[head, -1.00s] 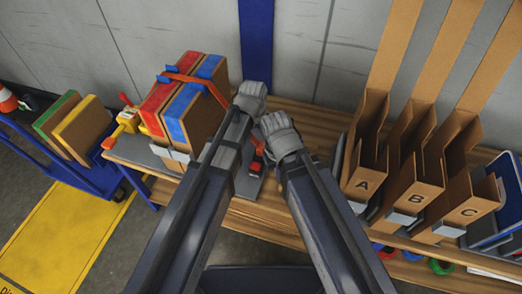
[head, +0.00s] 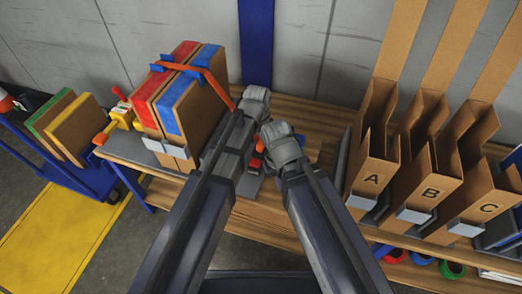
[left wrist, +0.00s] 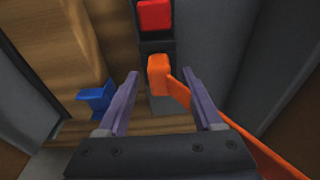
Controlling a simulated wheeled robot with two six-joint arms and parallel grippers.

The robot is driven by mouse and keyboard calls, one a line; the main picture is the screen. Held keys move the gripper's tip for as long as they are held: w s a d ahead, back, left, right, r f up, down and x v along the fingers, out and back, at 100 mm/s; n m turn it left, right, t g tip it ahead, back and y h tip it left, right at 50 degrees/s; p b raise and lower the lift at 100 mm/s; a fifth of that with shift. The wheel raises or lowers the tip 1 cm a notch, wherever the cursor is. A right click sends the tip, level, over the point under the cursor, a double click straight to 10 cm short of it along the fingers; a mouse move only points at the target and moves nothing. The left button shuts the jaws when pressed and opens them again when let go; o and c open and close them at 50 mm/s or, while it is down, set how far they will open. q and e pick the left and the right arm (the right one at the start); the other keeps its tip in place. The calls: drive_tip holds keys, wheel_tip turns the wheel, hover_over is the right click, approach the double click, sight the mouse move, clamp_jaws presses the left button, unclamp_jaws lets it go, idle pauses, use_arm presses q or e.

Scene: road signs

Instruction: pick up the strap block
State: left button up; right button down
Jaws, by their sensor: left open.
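The strap block (left wrist: 158,75) is a small orange block with an orange strap running off to the lower right in the left wrist view. It sits at the end of a dark strip, just past my left fingertips and roughly between them. My left gripper (left wrist: 172,88) is open, its two purple fingers apart and not touching the block. In the head view my left gripper (head: 254,102) is beside the strapped boxes. My right gripper (head: 281,143) is close to its right; its jaws cannot be made out. A small orange piece (head: 259,147) shows between the arms, partly hidden.
Two cartons (head: 190,95) with red and blue tops stand strapped at left on the wooden bench (head: 320,112). Cardboard bins A, B and C (head: 425,170) stand at right.

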use_arm(q)
drive_tip(key=shift+f, duration=0.2)
clamp_jaws()
idle(0.4)
